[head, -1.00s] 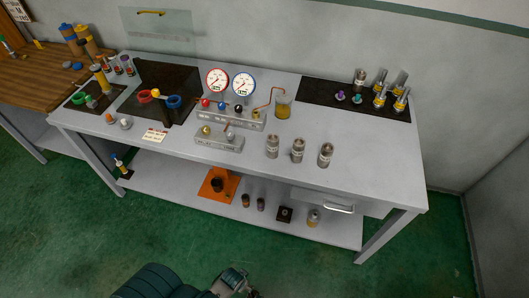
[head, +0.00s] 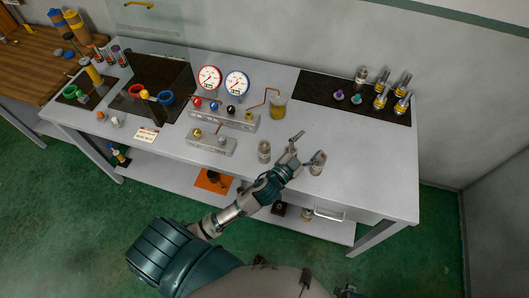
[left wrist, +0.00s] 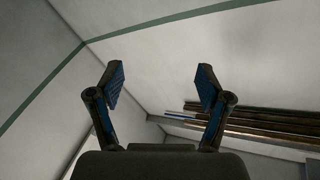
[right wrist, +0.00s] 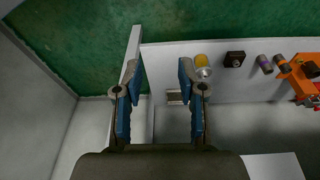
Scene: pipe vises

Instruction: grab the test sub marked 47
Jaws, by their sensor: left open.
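Three small grey metal subs stood in a row on the bench front in the earlier head view. Now the left sub (head: 264,151) and the right sub (head: 318,163) show; the middle one is hidden by my left gripper (head: 307,147). The number 47 cannot be read on any. My left gripper is open over the row, its fingers close to the right sub; contact cannot be told. In the left wrist view its fingers (left wrist: 160,80) are apart with only wall and pipes beyond. My right gripper (right wrist: 159,78) is open and empty in the right wrist view.
A dark mat (head: 310,88) at the back right carries several fittings. The bench (head: 375,170) is clear at right front.

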